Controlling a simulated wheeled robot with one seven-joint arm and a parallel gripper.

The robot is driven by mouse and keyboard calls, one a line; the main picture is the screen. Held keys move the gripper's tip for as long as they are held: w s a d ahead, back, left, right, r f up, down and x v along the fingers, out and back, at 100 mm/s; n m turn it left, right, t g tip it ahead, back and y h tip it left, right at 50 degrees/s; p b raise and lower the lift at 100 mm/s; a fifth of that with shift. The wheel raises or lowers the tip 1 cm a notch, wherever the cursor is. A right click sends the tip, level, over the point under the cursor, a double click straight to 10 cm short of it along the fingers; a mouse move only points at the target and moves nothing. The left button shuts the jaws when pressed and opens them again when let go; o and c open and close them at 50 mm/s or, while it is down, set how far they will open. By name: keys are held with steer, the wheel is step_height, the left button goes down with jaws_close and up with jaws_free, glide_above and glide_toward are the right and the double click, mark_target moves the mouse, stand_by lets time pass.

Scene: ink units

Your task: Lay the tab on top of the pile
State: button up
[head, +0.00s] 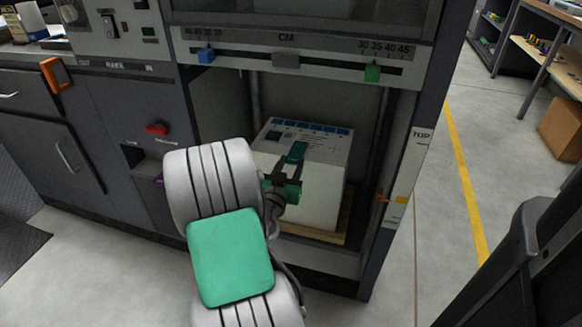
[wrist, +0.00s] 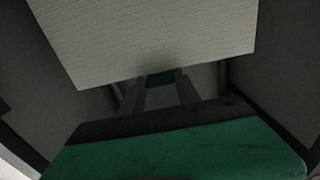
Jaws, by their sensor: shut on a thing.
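The pile (head: 312,196) is a tall white stack of paper with a printed top sheet, standing in the open bay. Its finely lined side fills the upper part of the wrist view (wrist: 150,40). The tab (head: 298,151) is a small teal-green piece, seen in front of the near edge of the pile's top in the head view. My gripper (head: 286,181) is shut on the tab, which shows between the two dark fingers in the wrist view (wrist: 160,79). Most of the tab is hidden there by the pile and fingers. I cannot tell whether it touches the pile.
The pile stands on a wooden board (head: 322,236) inside the bay. A scale rail with a blue slider (head: 206,55) and a green slider (head: 372,73) crosses above the opening. The bay's right post (head: 400,190) is close beside. Open floor lies to the right.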

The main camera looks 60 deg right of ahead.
steer(key=shift+f, duration=0.15)
steer(key=o, duration=1.3)
